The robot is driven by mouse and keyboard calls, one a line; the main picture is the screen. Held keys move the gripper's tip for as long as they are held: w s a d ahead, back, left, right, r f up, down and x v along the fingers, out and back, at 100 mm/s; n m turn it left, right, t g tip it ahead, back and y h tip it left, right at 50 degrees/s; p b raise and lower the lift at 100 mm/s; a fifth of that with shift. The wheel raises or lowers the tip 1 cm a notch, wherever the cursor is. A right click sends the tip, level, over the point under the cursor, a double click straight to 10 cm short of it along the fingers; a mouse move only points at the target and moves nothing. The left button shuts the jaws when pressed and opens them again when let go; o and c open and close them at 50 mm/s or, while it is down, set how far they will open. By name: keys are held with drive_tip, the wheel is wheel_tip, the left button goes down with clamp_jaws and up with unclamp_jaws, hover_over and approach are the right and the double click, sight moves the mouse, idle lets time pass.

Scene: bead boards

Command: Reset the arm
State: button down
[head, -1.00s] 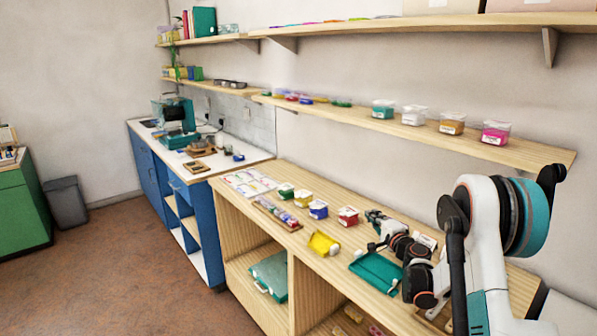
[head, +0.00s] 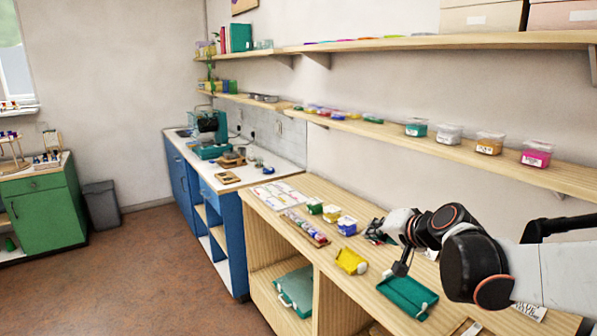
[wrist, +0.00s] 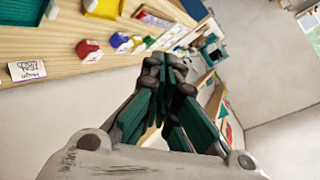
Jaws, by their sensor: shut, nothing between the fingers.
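My gripper (head: 377,231) is at the end of my arm, which reaches in from the right of the head view above the wooden bench (head: 295,186). In the wrist view the gripper (wrist: 165,62) points away from the camera, its dark green fingers drawn together at the tips with nothing between them. It appears to be clear of the bench things, to the right of the blue box (head: 347,226) in the head view. A red box (wrist: 88,50) shows in the wrist view; in the head view the gripper area hides it.
On the bench are a teal tray (head: 408,296), a yellow scoop-like tray (head: 351,261), green (head: 315,206) and yellow (head: 331,213) boxes, and a bead tray (head: 306,228). A shelf (head: 462,152) with tubs runs along the wall above my arm.

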drive_tip(key=s+f+n+g+h, duration=0.2)
drive_tip(key=s+f, duration=0.1)
drive_tip(key=s, duration=1.1)
drive_tip(key=s+d+f+n+g+h, duration=0.1)
drive_tip(key=s+f+n+g+h, duration=0.1)
drive_tip(key=s, duration=1.3)
drive_tip(key=shift+s+d+f+n, duration=0.25)
drive_tip(key=shift+f+n, duration=0.15)
drive_tip(key=shift+n, duration=0.4)
